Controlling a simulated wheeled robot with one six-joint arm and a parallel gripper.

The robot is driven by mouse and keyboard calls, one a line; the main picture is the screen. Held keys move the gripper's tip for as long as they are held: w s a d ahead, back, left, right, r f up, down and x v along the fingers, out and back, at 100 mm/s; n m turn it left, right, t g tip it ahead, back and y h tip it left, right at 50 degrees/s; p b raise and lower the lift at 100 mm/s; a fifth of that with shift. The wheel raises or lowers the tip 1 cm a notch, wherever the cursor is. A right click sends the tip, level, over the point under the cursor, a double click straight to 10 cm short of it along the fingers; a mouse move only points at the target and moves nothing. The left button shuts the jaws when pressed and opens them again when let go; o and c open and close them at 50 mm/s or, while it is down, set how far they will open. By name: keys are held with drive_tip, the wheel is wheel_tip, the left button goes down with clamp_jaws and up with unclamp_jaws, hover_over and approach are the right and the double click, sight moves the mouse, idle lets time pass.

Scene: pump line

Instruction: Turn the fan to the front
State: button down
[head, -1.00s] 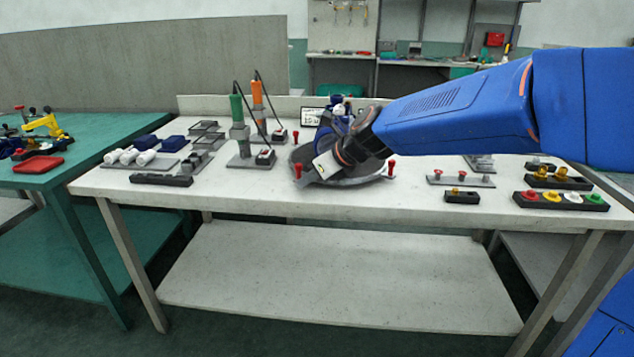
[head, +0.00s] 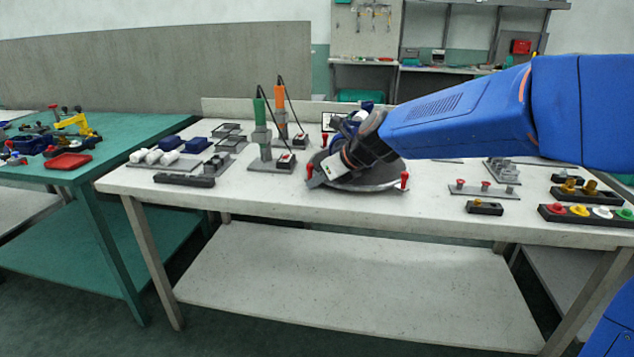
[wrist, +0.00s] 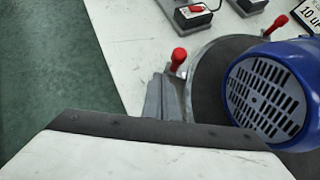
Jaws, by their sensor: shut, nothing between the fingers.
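The fan is a blue motor with a pale slotted round grille (wrist: 268,98), at the right of the wrist view. In the head view its blue body (head: 350,122) is mostly hidden behind my gripper. It stands on a dark round turntable (head: 372,186) with red-topped pegs on its rim. My gripper (head: 322,175) is shut and empty, low at the turntable's left front, beside a red peg (head: 309,171). In the wrist view the grey fingers (wrist: 162,98) are close to a red peg (wrist: 178,57). I cannot tell whether they touch it.
Green and orange-handled tools (head: 261,125) on stands are left of the turntable. A plate with red knobs (head: 484,188) and a strip of coloured buttons (head: 588,214) lie to the right. The bench top (head: 260,205) in front is clear.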

drive_tip(key=v, duration=1.7)
drive_tip(key=s+d+f+n+h, duration=0.3)
drive_tip(key=s+d+f+n, duration=0.7)
drive_tip(key=s+n, duration=0.3)
drive_tip(key=s+d+f+n+g+h, duration=0.1)
drive_tip(key=s+d+f+n+h, duration=0.3)
drive_tip(key=s+d+f+n, duration=0.5)
drive_tip(key=shift+s+d+f+n, duration=0.35)
drive_tip(key=shift+s+d+n, duration=1.55)
drive_tip(key=shift+s, duration=0.75)
drive_tip(key=shift+a, duration=0.2)
